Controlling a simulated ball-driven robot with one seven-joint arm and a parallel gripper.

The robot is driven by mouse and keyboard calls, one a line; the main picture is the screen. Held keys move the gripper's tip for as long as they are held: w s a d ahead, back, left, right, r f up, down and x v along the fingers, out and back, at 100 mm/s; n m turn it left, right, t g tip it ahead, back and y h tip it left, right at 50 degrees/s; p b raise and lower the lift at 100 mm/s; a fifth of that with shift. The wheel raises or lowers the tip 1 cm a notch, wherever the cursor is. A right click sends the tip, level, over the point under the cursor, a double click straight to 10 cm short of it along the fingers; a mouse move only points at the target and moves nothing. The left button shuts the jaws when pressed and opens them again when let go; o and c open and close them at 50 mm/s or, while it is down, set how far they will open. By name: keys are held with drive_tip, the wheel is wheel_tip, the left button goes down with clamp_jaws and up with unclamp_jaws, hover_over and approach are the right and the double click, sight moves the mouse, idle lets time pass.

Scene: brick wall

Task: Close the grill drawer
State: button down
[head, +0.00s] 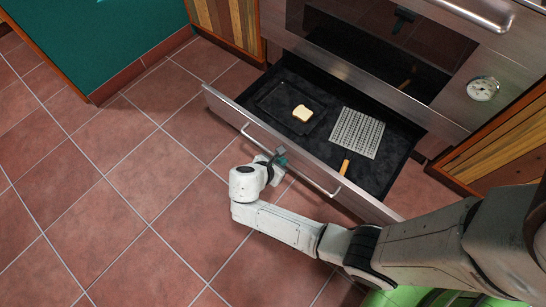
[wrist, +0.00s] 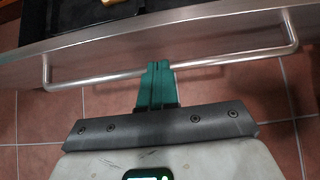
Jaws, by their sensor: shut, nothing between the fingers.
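The grill drawer (head: 225,108) is pulled out below the oven, with its dark inside showing. Its metal front carries a long bar handle (head: 315,184), which also spans the wrist view (wrist: 215,64). My gripper (head: 279,156) is at the handle near the middle of the drawer front. In the wrist view, the green fingers (wrist: 158,68) are together and empty, and their tips overlap the bar. I cannot tell whether they touch the bar or the drawer front.
Inside the drawer lie a slice of bread (head: 302,113) on a dark tray (head: 268,99) and a metal grill rack (head: 356,133) with a wooden handle (head: 345,164). The oven (head: 455,97) stands above. Wooden panels flank it. The tiled floor (head: 120,200) at left is clear.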

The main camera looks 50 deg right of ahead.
sight(294, 151)
drive_tip(key=d, duration=0.2)
drive_tip(key=d+b, duration=0.1)
drive_tip(key=shift+d+f, duration=0.3)
drive_tip(key=shift+d+r, duration=0.15)
drive_tip(key=shift+d, duration=0.25)
drive_tip(key=shift+d, duration=0.25)
drive_tip(key=d+b, duration=0.1)
drive_tip(key=d, duration=3.1)
drive_tip(key=shift+s, duration=0.15)
drive_tip(key=shift+a, duration=0.1)
